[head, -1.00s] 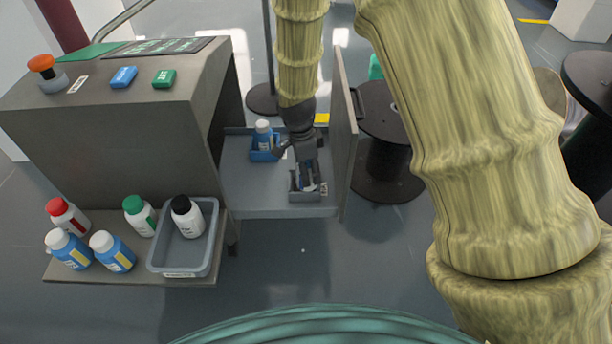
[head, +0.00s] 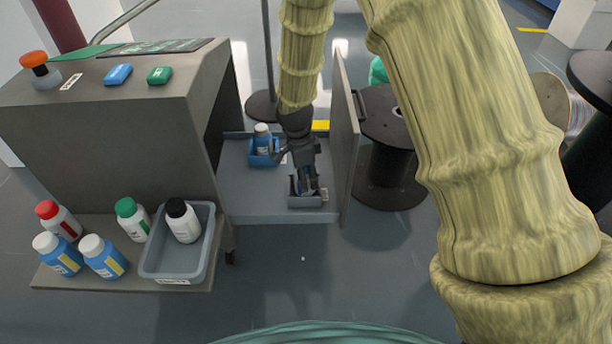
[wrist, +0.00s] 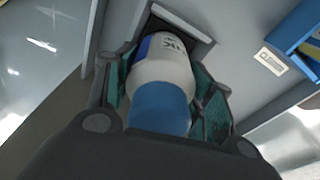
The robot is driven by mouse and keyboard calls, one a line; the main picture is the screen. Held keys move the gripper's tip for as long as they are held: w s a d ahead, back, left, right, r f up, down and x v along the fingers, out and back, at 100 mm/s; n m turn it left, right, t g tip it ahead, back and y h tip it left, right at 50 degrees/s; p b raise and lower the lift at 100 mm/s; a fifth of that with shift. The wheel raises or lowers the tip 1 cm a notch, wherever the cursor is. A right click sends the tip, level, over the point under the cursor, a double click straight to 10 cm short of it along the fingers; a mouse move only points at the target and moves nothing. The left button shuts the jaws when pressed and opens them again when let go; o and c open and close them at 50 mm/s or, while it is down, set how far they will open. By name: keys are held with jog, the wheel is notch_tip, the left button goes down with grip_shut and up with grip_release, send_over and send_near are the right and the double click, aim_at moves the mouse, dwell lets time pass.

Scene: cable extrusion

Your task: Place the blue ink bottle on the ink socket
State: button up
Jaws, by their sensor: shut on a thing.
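My gripper (head: 304,172) is shut on a bottle with a blue cap, a white body and a blue-and-white label. In the wrist view the bottle (wrist: 165,72) sits between the two finger pads, cap towards the camera. Its far end is at the dark square opening of the grey socket (wrist: 203,42). I cannot tell whether it rests fully inside. In the head view my gripper hides most of the bottle above the grey socket (head: 305,201) at the front of the shelf. A blue socket (head: 262,158) behind holds a blue bottle with a white cap (head: 263,138).
An upright panel (head: 346,140) stands close on the right of the shelf (head: 250,198); the grey cabinet (head: 110,135) is on the left. A side ledge carries several bottles and a grey bin (head: 178,262) with a black-capped bottle. A black spool (head: 388,165) stands right of the panel.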

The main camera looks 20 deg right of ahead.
jog(key=o, duration=1.2)
jog(key=shift+f, duration=0.1)
jog(key=shift+c, duration=0.2)
jog(key=r+p, duration=0.2)
jog(key=r, duration=0.2)
jog(key=a+r+p, duration=0.1)
jog(key=r+p, duration=0.1)
jog(key=r, duration=0.2)
jog(key=r+p, duration=0.2)
jog(key=r, duration=0.2)
jog(key=shift+a+r, duration=0.1)
jog(key=shift+a, duration=0.15)
